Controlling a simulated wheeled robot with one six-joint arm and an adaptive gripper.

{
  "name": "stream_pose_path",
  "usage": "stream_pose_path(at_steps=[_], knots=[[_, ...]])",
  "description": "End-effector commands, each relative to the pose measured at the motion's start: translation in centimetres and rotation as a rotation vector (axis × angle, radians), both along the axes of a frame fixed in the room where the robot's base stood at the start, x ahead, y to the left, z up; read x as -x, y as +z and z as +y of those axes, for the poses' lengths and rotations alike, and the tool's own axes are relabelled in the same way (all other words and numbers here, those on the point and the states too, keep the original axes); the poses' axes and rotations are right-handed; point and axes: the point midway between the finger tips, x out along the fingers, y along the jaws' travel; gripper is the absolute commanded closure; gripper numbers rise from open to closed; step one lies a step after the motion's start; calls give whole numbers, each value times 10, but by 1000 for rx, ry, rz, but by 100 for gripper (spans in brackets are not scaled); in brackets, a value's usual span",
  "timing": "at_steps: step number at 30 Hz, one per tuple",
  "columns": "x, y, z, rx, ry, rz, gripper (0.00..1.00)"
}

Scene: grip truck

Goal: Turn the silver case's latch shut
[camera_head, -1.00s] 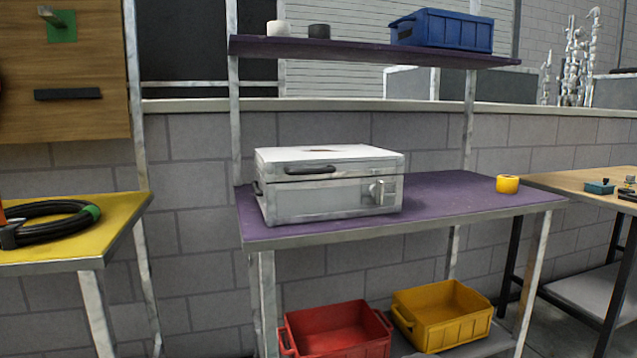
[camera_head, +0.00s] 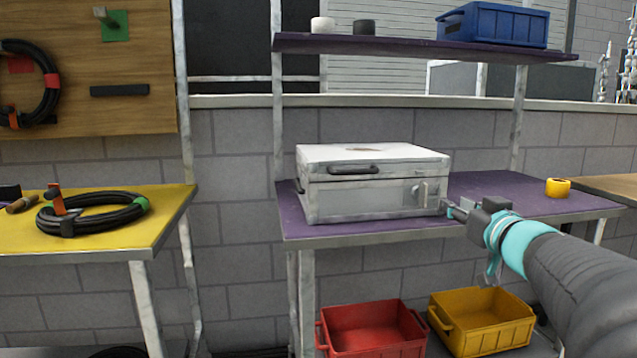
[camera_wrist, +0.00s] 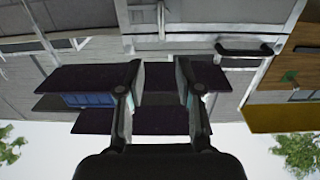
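The silver case (camera_head: 335,203) sits closed on the purple bench, and part of its front also shows in the wrist view (camera_wrist: 205,15). Its latch (camera_head: 421,191) is a small upright lever at the right of the front face. The latch also shows at the top of the wrist view (camera_wrist: 161,20), beyond the fingers. My gripper (camera_head: 455,208) is just right of the case's front corner in the head view, apart from the latch. In the wrist view the two fingers (camera_wrist: 159,75) stand apart with nothing between them.
The purple bench (camera_head: 500,190) is clear right of the case, except for a yellow roll (camera_head: 558,187). A purple shelf (camera_head: 400,46) hangs above. Red (camera_head: 372,330) and yellow bins (camera_head: 482,318) stand below. A yellow table (camera_head: 165,215) with a coiled hose is at left.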

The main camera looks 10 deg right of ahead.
Motion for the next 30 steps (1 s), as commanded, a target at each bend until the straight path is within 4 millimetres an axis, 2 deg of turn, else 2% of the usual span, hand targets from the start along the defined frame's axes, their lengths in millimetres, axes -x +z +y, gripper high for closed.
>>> stream_pose_path(at_steps=[7,21,30], knots=[[-18,-1,1,-7,26,3,65],[-103,-1,4,-6,24,2,65],[-135,-1,5,-5,23,2,65]])
